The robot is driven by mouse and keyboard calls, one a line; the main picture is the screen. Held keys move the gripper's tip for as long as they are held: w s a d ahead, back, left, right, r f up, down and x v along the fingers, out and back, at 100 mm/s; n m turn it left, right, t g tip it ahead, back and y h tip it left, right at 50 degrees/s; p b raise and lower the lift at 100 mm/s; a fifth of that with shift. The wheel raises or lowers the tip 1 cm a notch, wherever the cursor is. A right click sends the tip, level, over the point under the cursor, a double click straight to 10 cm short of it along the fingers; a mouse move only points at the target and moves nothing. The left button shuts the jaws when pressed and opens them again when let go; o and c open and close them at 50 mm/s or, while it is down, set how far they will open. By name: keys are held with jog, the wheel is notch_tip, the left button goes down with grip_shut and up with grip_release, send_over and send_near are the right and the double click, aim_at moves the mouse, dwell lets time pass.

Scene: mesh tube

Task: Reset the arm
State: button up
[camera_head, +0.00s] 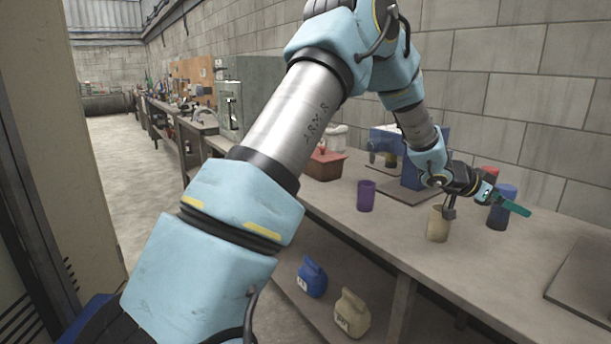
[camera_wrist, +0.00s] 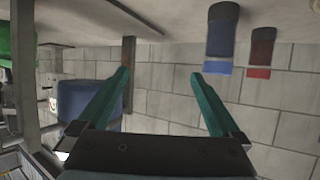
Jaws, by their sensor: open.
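My gripper (camera_head: 512,201) is above the workbench (camera_head: 400,265) at the right in the head view, with its teal fingers pointing right. In the wrist view the two fingers (camera_wrist: 160,75) are spread apart with nothing between them. A dark blue cup (camera_head: 502,215) stands just behind and below the fingers, and a red cup (camera_head: 490,173) is farther back. In the wrist view, which looks upside down, the blue cup (camera_wrist: 222,35) and red cup (camera_wrist: 261,50) are beyond the right finger. A beige cup (camera_head: 438,225) stands below my wrist.
A purple cup (camera_head: 366,196) stands left of the beige cup. Behind are a blue machine (camera_head: 411,178) and a red box (camera_head: 325,165). A flat grey plate (camera_head: 585,283) lies at the right. Blue (camera_head: 312,280) and cream (camera_head: 351,315) jugs sit on the lower shelf. A block wall (camera_head: 500,90) bounds the back.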

jog(key=w+a+n+t, duration=0.1)
jog(key=w+a, duration=0.1)
jog(key=a, duration=0.1)
jog(key=w+a+n+t+y, duration=0.1)
jog(key=w+a, duration=0.1)
jog(key=a, duration=0.1)
jog(key=w+a+t+y, duration=0.1)
jog(key=w+a, duration=0.1)
jog(key=a, duration=0.1)
jog(key=shift+w+r+n, duration=0.1)
jog(key=shift+r+n, duration=0.05)
jog(key=shift+n, duration=0.25)
jog(key=w+a+f+n+t+y, duration=0.1)
jog(key=w+a+n+y, duration=0.2)
jog(key=a, duration=1)
jog(key=a+n+t+y, duration=0.2)
jog(key=a+n+y, duration=0.15)
jog(key=a, duration=0.95)
jog(key=s+a+f+n+g+y+p, duration=0.1)
jog(key=s+a+n+g+y, duration=0.3)
jog(key=s+a, duration=1.5)
jog(key=a+f+n+g, duration=0.1)
jog(key=a+n, duration=0.2)
jog(key=shift+f, duration=0.2)
